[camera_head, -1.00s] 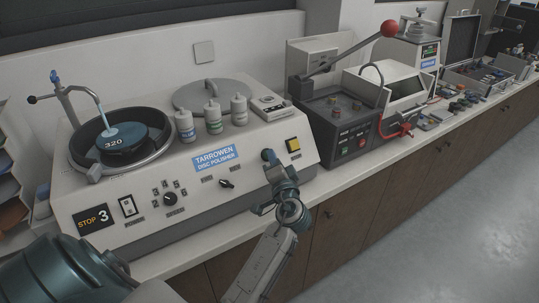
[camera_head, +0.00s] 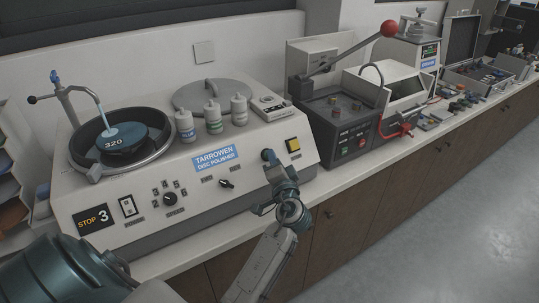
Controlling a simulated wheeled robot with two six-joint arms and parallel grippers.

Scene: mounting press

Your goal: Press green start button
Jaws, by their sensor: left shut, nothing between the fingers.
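My left gripper (camera_head: 268,156) is shut and empty. Its fingertips are at the right part of the sloped front panel of the disc polisher (camera_head: 216,157), left of a yellow square button (camera_head: 293,145). I cannot tell whether they touch the panel, and they hide the patch behind them. No green button shows on the uncovered part of the polisher panel. A small green button (camera_head: 346,152) shows on the front of the dark press unit (camera_head: 340,117) to the right, beside a red one (camera_head: 361,143). My left gripper is apart from that unit. My right gripper is not in view.
The press unit has a long lever with a red ball (camera_head: 390,28). White bottles (camera_head: 213,118) stand on the polisher. The polisher has a knob (camera_head: 170,199), a switch (camera_head: 128,206) and a STOP 3 display (camera_head: 93,219). The floor (camera_head: 430,220) at right is clear.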

